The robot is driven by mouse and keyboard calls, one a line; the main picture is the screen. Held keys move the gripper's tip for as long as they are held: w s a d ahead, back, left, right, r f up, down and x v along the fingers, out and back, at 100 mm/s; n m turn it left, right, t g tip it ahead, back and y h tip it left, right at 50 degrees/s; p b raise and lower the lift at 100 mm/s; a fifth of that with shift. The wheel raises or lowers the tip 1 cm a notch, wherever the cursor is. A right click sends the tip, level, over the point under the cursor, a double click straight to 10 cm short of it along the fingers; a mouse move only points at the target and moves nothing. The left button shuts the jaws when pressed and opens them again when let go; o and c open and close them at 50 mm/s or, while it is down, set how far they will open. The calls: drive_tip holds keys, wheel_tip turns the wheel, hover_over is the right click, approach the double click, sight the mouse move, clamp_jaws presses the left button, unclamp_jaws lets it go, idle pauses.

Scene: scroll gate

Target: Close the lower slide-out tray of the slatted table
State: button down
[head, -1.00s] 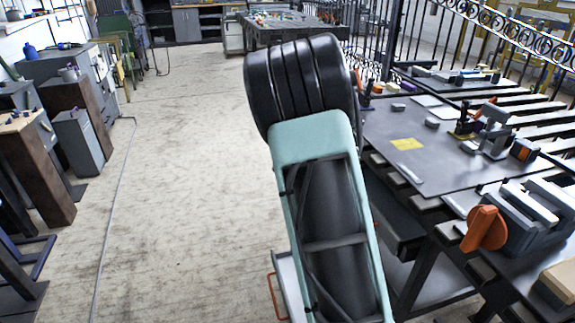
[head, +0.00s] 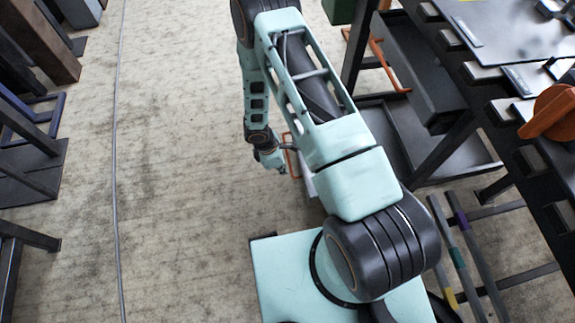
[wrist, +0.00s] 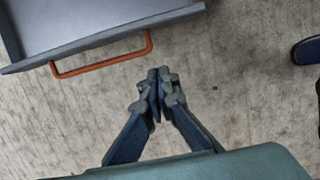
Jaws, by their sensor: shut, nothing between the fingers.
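The slatted table (head: 480,95) stands at the right in the head view. Its lower slide-out tray (wrist: 75,50) is out and fills the upper left of the wrist view, grey with a raised front edge. In the head view my arm hides most of it. An orange bar handle (wrist: 103,67) runs along the tray front; it also shows in the head view (head: 289,148). My gripper (wrist: 158,78) is shut and empty, in front of the tray and just right of the handle, apart from it in the wrist view. It is low beside the handle in the head view (head: 282,170).
A dark upper drawer (head: 425,75) with its own orange handle (head: 393,66) hangs under the tabletop. A dark blue object (wrist: 307,50) is at the wrist view's right edge.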

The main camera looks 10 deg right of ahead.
drive_tip(key=d+f+b, duration=0.2)
drive_tip(key=d+f, duration=0.4)
drive_tip(key=f, duration=0.1)
drive_tip(key=shift+f+b, duration=0.15)
drive_tip(key=shift+b, duration=0.15)
drive_tip(key=shift+w, duration=0.1)
